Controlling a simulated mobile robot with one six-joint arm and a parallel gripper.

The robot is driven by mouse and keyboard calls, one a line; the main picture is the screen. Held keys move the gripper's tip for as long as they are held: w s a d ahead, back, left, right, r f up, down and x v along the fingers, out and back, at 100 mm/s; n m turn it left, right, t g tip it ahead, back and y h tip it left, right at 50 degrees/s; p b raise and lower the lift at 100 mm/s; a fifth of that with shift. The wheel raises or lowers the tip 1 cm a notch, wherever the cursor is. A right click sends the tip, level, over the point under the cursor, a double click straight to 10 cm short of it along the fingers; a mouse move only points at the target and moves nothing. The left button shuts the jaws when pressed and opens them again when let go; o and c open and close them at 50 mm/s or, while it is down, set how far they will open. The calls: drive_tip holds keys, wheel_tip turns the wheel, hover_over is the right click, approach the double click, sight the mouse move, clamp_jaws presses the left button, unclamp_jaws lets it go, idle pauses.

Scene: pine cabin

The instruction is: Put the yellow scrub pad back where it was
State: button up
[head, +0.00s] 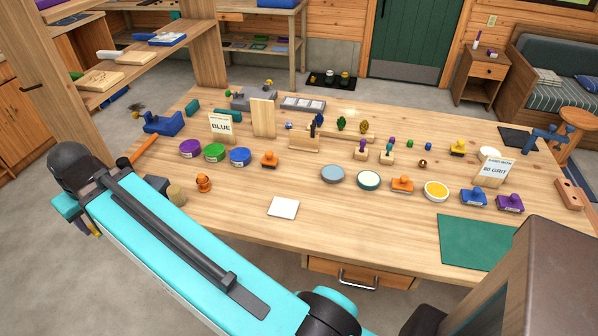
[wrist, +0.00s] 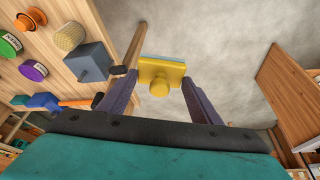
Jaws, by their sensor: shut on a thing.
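In the wrist view, the yellow scrub pad (wrist: 175,72) is a flat yellow block with a round knob and a teal edge along its far side. My gripper (wrist: 160,85) is shut on it, with one finger on each side. It is held over grey floor, off the table's edge. In the head view, a bit of yellow (head: 95,230) shows beside my wrist at the far left, mostly hidden by my arm.
The wooden table (head: 330,240) holds knobbed blocks and round tins. A BLUE sign (head: 221,127) and an 80 GRIT sign (head: 495,171) stand on it. A white tile (head: 283,207) and a green mat (head: 475,243) lie near its front edge. Bare table surrounds the tile.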

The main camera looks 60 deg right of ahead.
drive_tip(key=s+d+f+n+b, duration=0.1)
drive_tip(key=s+d+f, duration=0.15)
drive_tip(key=d, duration=0.65)
drive_tip(key=s+d+f+b, duration=0.1)
drive_tip(key=s+d, duration=0.3)
drive_tip(key=d, duration=0.6)
drive_tip(key=s+d+f+n+b, duration=0.1)
drive_tip(key=s+d+f+b, duration=0.15)
drive_tip(key=d, duration=0.65)
drive_tip(key=s+d+f+b, duration=0.1)
drive_tip(key=s+d, duration=0.7)
drive_tip(key=s, duration=0.3)
drive_tip(key=s+d+f+n+y+b, duration=0.1)
drive_tip(key=s+d+f, duration=0.1)
drive_tip(key=s+d, duration=0.7)
drive_tip(key=s, duration=0.2)
drive_tip(key=shift+s+f+n+b, duration=0.25)
drive_tip(key=shift+s+n+b, duration=0.05)
drive_tip(key=shift+s+b, duration=0.05)
drive_tip(key=shift+d, duration=0.15)
